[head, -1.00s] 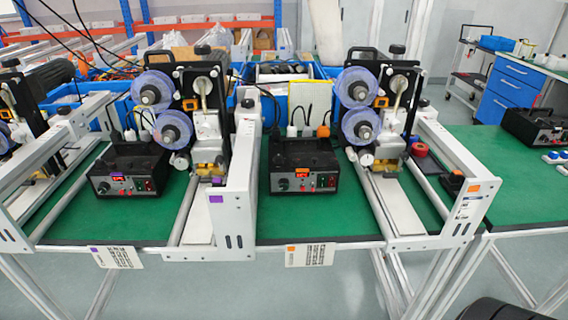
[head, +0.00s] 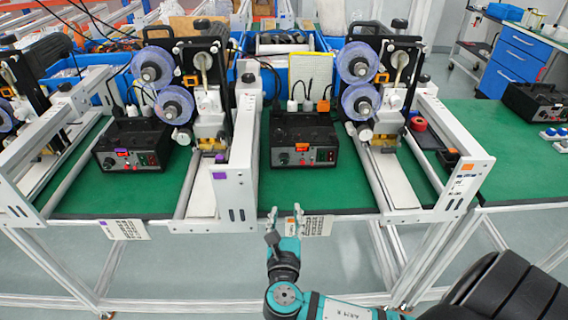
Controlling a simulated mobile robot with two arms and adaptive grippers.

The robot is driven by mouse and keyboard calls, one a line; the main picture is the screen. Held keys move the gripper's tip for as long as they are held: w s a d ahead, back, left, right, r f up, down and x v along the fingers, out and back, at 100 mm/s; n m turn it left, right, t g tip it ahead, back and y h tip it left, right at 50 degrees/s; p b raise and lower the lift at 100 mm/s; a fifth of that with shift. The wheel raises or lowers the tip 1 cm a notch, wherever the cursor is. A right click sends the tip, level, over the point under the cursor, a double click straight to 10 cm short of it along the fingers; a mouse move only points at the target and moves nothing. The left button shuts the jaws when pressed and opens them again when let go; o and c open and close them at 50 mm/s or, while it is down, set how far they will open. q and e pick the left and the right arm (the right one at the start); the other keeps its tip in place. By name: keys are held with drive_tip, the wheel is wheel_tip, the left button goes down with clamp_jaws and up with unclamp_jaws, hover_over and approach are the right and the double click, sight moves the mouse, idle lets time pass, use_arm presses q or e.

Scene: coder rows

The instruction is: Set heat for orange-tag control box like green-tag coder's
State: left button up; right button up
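The orange-tag control box (head: 304,138) is a black unit on the green table at the middle. Its front has a small display near an orange tag, a dark knob (head: 283,158) and a red switch; the reading is too small to tell. The orange-tag coder (head: 372,85), with two clear blue reels, stands to its right. No green tag is visible on any coder or box. My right gripper (head: 285,220) is open and empty, its fingers pointing up at the table's front edge, in front of and below the orange-tag box. My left gripper is not in view.
Another control box (head: 133,145) and coder stand left, beside a purple-tagged white frame (head: 219,174). A white frame end with an orange tag (head: 466,168) stands right. Label cards hang at the table edge. Another black box (head: 538,103) sits at far right. Green surface before the middle box is clear.

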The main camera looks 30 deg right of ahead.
sight(284, 161)
drive_tip(key=shift+n+t, duration=0.5)
drive_tip(key=shift+n, duration=0.3)
drive_tip(key=x, duration=1.7)
drive_tip(key=shift+w+r+p, duration=0.4)
drive_tip(key=shift+w, duration=0.05)
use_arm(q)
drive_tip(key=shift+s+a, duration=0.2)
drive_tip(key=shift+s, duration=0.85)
use_arm(e)
clamp_jaws()
